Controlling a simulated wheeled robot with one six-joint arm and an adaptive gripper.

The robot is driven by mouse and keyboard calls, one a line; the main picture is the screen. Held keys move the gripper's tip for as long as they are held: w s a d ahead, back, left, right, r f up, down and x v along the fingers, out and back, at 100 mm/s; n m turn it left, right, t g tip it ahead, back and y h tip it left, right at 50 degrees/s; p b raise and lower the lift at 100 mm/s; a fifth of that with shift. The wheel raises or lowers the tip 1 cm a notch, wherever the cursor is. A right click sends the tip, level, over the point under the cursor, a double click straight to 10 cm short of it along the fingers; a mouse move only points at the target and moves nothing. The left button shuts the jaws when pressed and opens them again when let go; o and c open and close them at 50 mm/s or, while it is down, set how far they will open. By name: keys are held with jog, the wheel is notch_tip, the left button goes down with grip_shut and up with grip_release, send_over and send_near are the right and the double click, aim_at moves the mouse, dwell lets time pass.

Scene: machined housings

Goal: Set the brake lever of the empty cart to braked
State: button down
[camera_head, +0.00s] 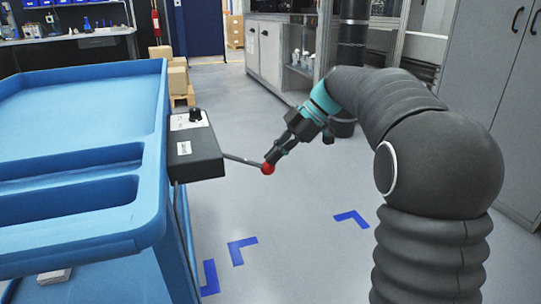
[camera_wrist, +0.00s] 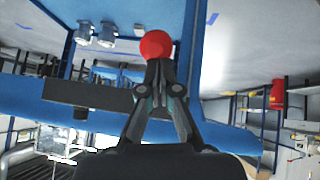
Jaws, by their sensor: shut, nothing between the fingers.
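The blue cart (camera_head: 90,108) stands at the left in the head view, its top tray bare. A dark box (camera_head: 194,155) is fixed to its right side. From it the brake lever (camera_head: 240,159) sticks out to the right, slightly downward, ending in a red knob (camera_head: 268,169). My gripper (camera_head: 273,160) is shut with its fingertips at the knob. In the wrist view the red knob (camera_wrist: 156,46) shows right at the tips of my closed gripper (camera_wrist: 158,66); I cannot tell whether they touch. Small labels on the box are too small to read.
A white item (camera_head: 54,275) lies on the cart's lower shelf. Blue corner marks (camera_head: 242,250) are on the open grey floor right of the cart. Cardboard boxes (camera_head: 178,78) stand on a pallet behind it. Grey cabinets (camera_head: 500,100) stand at the right.

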jog(key=shift+f, duration=0.35)
jog(key=shift+r+p, duration=0.3)
jog(key=shift+r, duration=0.2)
jog(key=a+r+p+v, duration=0.1)
jog(key=p+v, duration=0.2)
jog(key=v, duration=0.9)
jog(key=shift+s+d+r, duration=0.2)
jog(key=shift+r, duration=0.1)
